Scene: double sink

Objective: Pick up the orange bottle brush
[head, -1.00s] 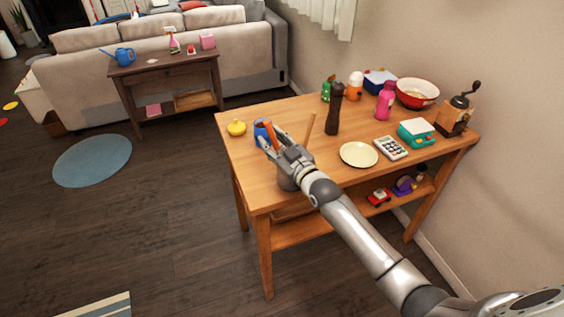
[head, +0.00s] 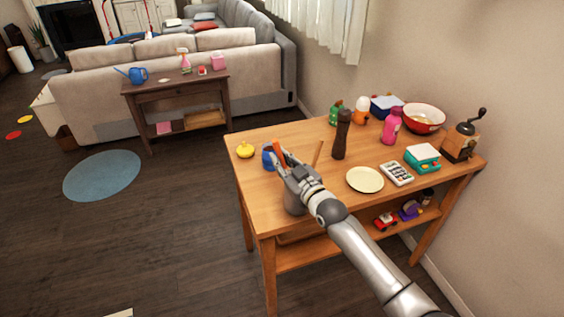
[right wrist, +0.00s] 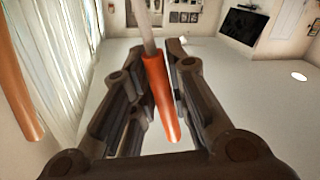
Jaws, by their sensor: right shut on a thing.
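The orange bottle brush (head: 279,151) shows its orange handle at my right gripper (head: 287,168), above the grey holder (head: 294,204) near the left front of the wooden table. In the right wrist view the orange handle (right wrist: 160,92) lies between the two dark fingers of my right gripper (right wrist: 154,68), with a pale shaft beyond it. My right gripper is shut on the brush. The brush head is not clearly visible; the gripper partly hides the holder. My left gripper is not in view.
A wooden stick (head: 317,154) stands right beside the gripper. A blue mug (head: 268,158), a yellow item (head: 245,150), a dark pepper mill (head: 342,136) and a cream plate (head: 365,179) are near.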

